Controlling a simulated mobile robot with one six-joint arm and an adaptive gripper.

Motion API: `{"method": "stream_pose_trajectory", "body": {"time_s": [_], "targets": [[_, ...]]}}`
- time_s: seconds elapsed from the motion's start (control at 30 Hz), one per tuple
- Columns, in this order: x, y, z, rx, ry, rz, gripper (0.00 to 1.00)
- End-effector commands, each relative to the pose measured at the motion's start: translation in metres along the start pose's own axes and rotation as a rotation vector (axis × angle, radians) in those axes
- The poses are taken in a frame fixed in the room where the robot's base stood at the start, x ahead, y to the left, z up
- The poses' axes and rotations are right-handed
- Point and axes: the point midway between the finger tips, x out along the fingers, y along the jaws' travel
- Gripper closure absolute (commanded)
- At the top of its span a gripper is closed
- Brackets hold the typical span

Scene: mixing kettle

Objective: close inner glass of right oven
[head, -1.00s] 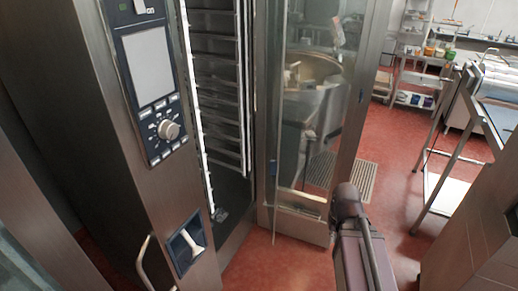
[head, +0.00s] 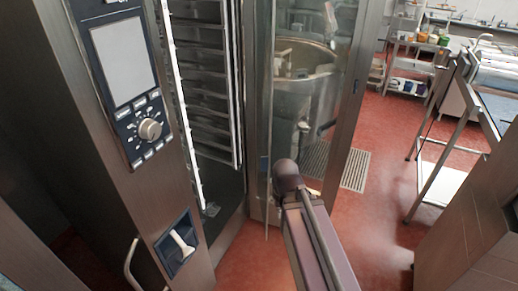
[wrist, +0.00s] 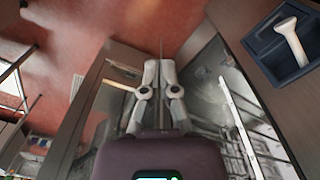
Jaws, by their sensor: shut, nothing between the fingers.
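The right oven's cavity (head: 205,90) stands open, with rack rails inside. Its door (head: 345,90) is swung out to the right, and the inner glass (head: 285,110) hangs in front of it, its free edge apart from the cavity. My arm reaches in from below, its end overlapping the lower glass in the head view; the fingers are hidden there. In the wrist view my gripper (wrist: 160,66) is shut and empty, fingertips together. A thin dark line, probably the glass edge, runs up just beyond the fingertips. I cannot tell whether they touch it.
A control panel (head: 122,80) with a knob and a recessed latch handle (head: 180,242) are on the oven front at left. A floor grate (head: 354,170) lies behind the door. A metal table (head: 450,165) stands at right, with red floor between.

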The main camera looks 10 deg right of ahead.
Motion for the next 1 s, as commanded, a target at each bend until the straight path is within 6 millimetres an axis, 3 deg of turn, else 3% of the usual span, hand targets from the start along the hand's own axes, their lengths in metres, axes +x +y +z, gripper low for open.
{"method": "stream_pose_trajectory", "body": {"time_s": [0.37, 0.57, 0.77, 1.0], "targets": [[0.002, 0.000, -0.002, -0.003, 0.003, 0.011, 1.00], [0.015, 0.002, -0.019, -0.033, 0.024, 0.097, 1.00], [0.033, 0.010, -0.055, -0.089, 0.078, 0.290, 1.00], [0.043, 0.011, -0.114, -0.195, 0.183, 0.599, 1.00]]}}
